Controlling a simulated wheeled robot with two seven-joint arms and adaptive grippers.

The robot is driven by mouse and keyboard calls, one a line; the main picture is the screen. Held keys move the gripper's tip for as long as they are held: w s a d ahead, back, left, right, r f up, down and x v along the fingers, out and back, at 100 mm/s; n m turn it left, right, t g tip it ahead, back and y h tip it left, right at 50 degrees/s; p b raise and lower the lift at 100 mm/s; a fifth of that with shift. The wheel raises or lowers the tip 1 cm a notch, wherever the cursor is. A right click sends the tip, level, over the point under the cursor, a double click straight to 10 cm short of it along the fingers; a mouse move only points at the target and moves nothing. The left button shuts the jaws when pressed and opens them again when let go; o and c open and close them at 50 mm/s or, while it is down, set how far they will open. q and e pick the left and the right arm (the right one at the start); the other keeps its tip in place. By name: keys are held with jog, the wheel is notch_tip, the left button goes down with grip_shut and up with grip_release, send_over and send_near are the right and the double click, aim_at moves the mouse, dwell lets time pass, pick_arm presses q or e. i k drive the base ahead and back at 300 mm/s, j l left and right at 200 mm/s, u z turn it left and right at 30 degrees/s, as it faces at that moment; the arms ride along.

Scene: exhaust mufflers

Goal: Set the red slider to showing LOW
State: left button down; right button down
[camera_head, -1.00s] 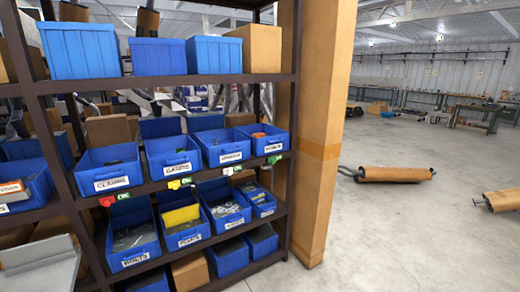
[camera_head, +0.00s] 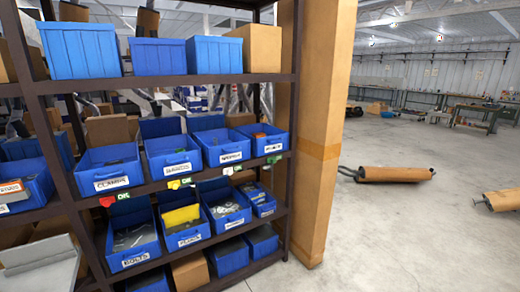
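The red slider (camera_head: 107,201) is a small red piece on the front edge of the middle shelf, below the bin labelled CLAMPS (camera_head: 110,172). A green plate reading OK (camera_head: 123,196) shows just to its right. I cannot read the word LOW anywhere near it; anything behind the red piece is hidden. Neither of my grippers is in view.
The dark rack (camera_head: 190,78) holds several blue bins. A tan pillar (camera_head: 322,120) stands right of it. Mufflers (camera_head: 395,174) lie on the open floor.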

aim_at(106, 203)
jog(key=u, duration=1.25)
